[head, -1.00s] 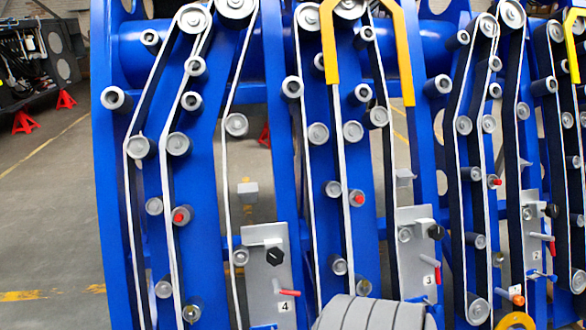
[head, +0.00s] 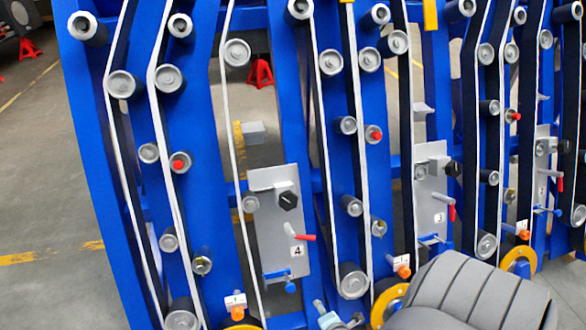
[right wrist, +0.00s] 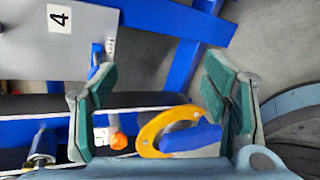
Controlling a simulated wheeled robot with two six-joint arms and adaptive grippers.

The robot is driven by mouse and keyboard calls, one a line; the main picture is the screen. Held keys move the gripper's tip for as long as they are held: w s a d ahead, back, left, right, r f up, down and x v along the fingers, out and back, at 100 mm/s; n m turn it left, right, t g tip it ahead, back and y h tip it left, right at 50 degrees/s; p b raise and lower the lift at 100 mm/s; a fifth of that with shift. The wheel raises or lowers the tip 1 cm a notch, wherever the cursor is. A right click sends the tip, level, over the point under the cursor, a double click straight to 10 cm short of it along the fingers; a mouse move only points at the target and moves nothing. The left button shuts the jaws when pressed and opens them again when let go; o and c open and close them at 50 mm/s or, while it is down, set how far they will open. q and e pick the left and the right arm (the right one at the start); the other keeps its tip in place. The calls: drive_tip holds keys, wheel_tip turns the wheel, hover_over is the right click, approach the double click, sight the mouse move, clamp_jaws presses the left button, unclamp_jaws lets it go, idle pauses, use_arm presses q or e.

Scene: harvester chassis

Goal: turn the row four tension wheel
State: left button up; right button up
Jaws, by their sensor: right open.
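The row four plate (head: 275,225) is grey, marked "4", and carries a black knob (head: 288,201), a red handle (head: 304,237) and a small blue lever (head: 290,285). I cannot tell for sure which part is the tension wheel. A yellow wheel (head: 388,303) stands low, right of this plate. In the right wrist view, a yellow wheel (right wrist: 152,128) with a blue piece across it lies low between my fingers, apart from them. My right gripper (right wrist: 160,95) is open and empty; the plate's corner (right wrist: 75,40) shows upper left. My left gripper is not in view.
An orange knob (right wrist: 118,140) sits near the left finger. Blue frame bars (right wrist: 190,55) cross behind the gripper. Row three's plate (head: 432,190) stands to the right. Grey floor (head: 40,190) is open at left.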

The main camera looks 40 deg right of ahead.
drive_tip(key=w+d+r+n+t+h+b, duration=0.2)
drive_tip(key=w+d+r+n+t, duration=0.15)
drive_tip(key=w+r+n, duration=0.35)
drive_tip(key=n+t+h+b, duration=0.3)
drive_tip(key=n+t, duration=0.3)
drive_tip(key=n, duration=0.2)
approach(289, 204)
drive_tip(key=b+x, duration=0.1)
drive_tip(key=x, duration=0.9)
drive_tip(key=shift+w+d+b, duration=0.2)
drive_tip(key=shift+w+b, duration=0.1)
drive_tip(key=shift+b, duration=0.05)
drive_tip(key=shift+w+d, duration=0.25)
drive_tip(key=shift+w, duration=0.25)
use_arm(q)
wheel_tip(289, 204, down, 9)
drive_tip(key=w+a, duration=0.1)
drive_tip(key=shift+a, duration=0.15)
use_arm(e)
drive_tip(key=shift+c, duration=0.5)
drive_tip(key=c, duration=1.1)
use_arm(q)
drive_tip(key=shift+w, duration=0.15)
use_arm(e)
drive_tip(key=shift+o, duration=0.2)
